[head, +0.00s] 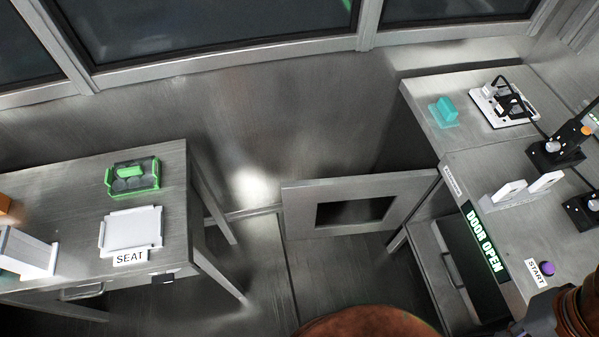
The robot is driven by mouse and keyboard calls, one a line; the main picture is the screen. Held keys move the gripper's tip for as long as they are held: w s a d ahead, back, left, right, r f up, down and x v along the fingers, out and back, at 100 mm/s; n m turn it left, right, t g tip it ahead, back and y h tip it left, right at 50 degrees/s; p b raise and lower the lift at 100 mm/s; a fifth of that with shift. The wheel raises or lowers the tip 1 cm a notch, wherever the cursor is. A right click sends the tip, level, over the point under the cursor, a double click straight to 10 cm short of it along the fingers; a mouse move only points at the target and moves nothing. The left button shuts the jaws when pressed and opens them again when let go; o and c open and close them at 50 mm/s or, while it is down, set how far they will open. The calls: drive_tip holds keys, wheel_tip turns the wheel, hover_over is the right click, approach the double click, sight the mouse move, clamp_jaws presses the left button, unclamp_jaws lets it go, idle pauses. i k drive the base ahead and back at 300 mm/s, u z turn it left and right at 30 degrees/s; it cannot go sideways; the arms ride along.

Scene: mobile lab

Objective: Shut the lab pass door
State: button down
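The lab pass door appears to be the grey metal panel (299,216) with a rectangular window hole, in the middle of the head view. It stands upright in the gap between the two benches. Its right end meets the right bench near that bench's corner, and its left end is free, apart from the left bench. A black sign (484,240) on the right bench's front edge reads "DOOR OPEN" in lit letters. My gripper is not in view; a brown-orange part at the lower right looks like my arm.
The left bench (60,205) bears a green-framed holder (133,176) and a white tray (132,229) labelled "SEAT". The right bench (425,95) bears a teal block (443,110), a white socket board (492,107), black devices and a purple button (547,268) labelled "START". Floor between the benches is free.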

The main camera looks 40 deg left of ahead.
sight(314, 208)
drive_tip(key=u, duration=0.7)
drive_tip(key=k, duration=0.35)
drive_tip(key=u, duration=1.05)
drive_tip(key=i, duration=0.5)
